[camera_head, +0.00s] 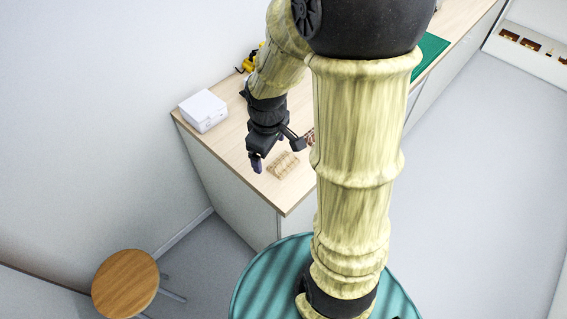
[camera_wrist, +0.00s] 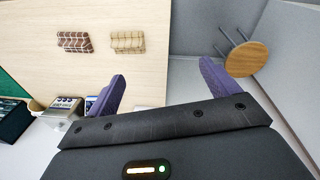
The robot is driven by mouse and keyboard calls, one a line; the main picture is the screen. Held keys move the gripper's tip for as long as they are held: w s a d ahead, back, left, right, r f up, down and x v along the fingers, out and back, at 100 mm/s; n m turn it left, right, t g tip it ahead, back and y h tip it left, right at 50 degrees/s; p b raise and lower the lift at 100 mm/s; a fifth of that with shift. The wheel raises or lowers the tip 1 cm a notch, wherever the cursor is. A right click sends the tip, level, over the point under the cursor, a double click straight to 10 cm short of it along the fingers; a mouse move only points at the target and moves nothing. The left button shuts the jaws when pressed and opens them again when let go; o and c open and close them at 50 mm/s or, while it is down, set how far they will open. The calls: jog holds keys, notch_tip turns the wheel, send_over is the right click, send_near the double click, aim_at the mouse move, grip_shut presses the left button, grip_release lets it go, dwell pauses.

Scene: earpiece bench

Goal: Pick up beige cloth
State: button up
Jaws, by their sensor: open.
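The beige cloth (camera_head: 283,165) lies folded on the light wood bench top near its front corner, with darker lines across it. In the wrist view the beige cloth (camera_wrist: 128,42) lies flat, beyond my fingertips and a little to the left of the middle. My gripper (camera_head: 277,153) is open and empty, above the bench beside the cloth. Its two purple fingers (camera_wrist: 162,75) stand wide apart in the wrist view, with nothing between them.
A brown checked cloth (camera_wrist: 75,41) lies just left of the beige one. Small boxes (camera_wrist: 65,106) stand at the wrist view's lower left. A white box (camera_head: 203,110) sits by the wall, a yellow item (camera_head: 249,62) behind. A round wooden stool (camera_head: 125,283) stands on the floor.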

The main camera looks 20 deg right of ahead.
jog(key=w+d+f+n+g, duration=0.1)
jog(key=w+d+f+n, duration=0.25)
jog(key=w+n, duration=0.45)
jog(key=n, duration=0.8)
send_over(284, 162)
jog(key=w, duration=0.2)
jog(key=shift+s+a+f+g, duration=0.1)
jog(key=shift+f+g, duration=0.05)
jog(key=shift+f, duration=0.4)
jog(key=shift+a+f+g, duration=0.1)
jog(key=shift+f+g, duration=0.05)
jog(key=shift+f, duration=0.4)
jog(key=shift+f, duration=0.1)
notch_tip(284, 162, down, 12)
jog(key=p, duration=0.2)
jog(key=shift+d+p, duration=0.15)
jog(key=shift+p, duration=0.15)
